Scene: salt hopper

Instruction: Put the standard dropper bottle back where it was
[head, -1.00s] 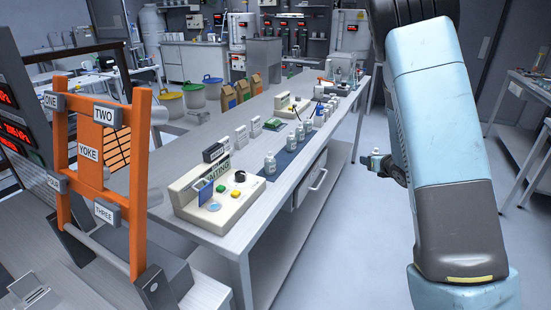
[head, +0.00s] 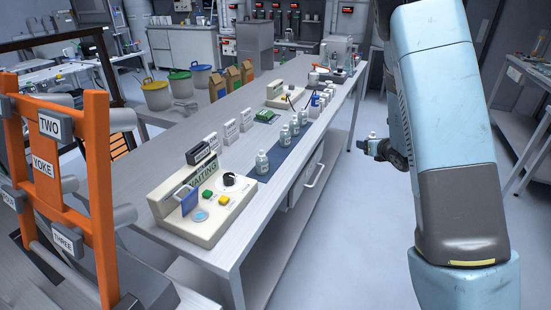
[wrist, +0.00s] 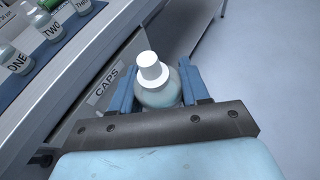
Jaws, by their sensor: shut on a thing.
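My gripper (head: 369,146) is shut on a dropper bottle with a white cap, held upright beside the bench over the aisle. In the wrist view the held bottle (wrist: 158,84) sits between the two blue fingers; its label is hidden. Several similar bottles stand in a row on a dark blue mat (head: 268,174) along the bench's near edge. In the wrist view, bottles labelled ONE (wrist: 12,59) and TWO (wrist: 48,27) stand on the mat at upper left, apart from my gripper.
A beige control box (head: 205,205) with a display and buttons sits at the bench's near end. White cards (head: 230,131) stand behind the mat. An orange YOKE frame (head: 98,190) is at left. A drawer labelled CAPS (wrist: 105,87) is below the bench edge. The aisle right of the bench is clear.

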